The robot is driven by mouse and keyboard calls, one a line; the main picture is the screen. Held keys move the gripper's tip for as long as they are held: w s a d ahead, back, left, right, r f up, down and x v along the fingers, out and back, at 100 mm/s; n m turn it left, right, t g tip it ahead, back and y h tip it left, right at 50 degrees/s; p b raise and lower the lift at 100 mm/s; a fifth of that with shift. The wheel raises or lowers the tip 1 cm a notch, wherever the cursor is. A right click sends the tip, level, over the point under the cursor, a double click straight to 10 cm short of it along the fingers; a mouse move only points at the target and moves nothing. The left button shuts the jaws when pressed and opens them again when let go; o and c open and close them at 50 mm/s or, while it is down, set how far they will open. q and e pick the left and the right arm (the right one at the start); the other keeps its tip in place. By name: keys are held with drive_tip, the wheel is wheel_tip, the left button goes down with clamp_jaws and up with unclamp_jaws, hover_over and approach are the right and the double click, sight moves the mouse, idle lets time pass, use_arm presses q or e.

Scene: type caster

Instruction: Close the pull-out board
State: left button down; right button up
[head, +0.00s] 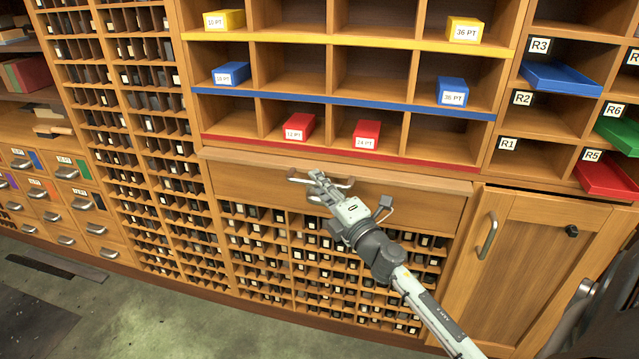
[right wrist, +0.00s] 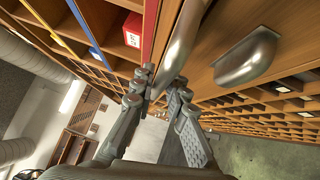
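The pull-out board (head: 250,182) is a wide wooden front below the red-striped shelf, above the small pigeonholes. Its grey metal handle (head: 296,179) sticks out from it. My right gripper (head: 318,179) is at this handle, its arm reaching in from the lower right. In the right wrist view the fingers (right wrist: 164,88) are close together, with the metal bar (right wrist: 184,38) running down between their tips. A curved metal pull (right wrist: 246,60) shows to the right on the wood. How far the board stands out is hard to tell. My left gripper is not in view.
Open shelves with red boxes (head: 299,127) and blue boxes (head: 231,73) stand above. A cabinet door (head: 530,262) with a metal handle is at the right. Small drawers (head: 60,205) are at the left. Green-grey floor (head: 180,325) is free in front.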

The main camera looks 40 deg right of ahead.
sight(325, 174)
clamp_jaws()
drive_tip(key=w+d, duration=0.2)
drive_tip(key=d, duration=0.1)
drive_tip(key=shift+w, duration=0.3)
drive_tip(key=shift+d+r, duration=0.1)
drive_tip(key=shift+d, duration=0.05)
drive_tip(key=shift+o, duration=0.6)
unclamp_jaws()
drive_tip(key=o, duration=0.5)
drive_tip(key=shift+w, duration=0.15)
drive_tip(key=shift+c, duration=0.2)
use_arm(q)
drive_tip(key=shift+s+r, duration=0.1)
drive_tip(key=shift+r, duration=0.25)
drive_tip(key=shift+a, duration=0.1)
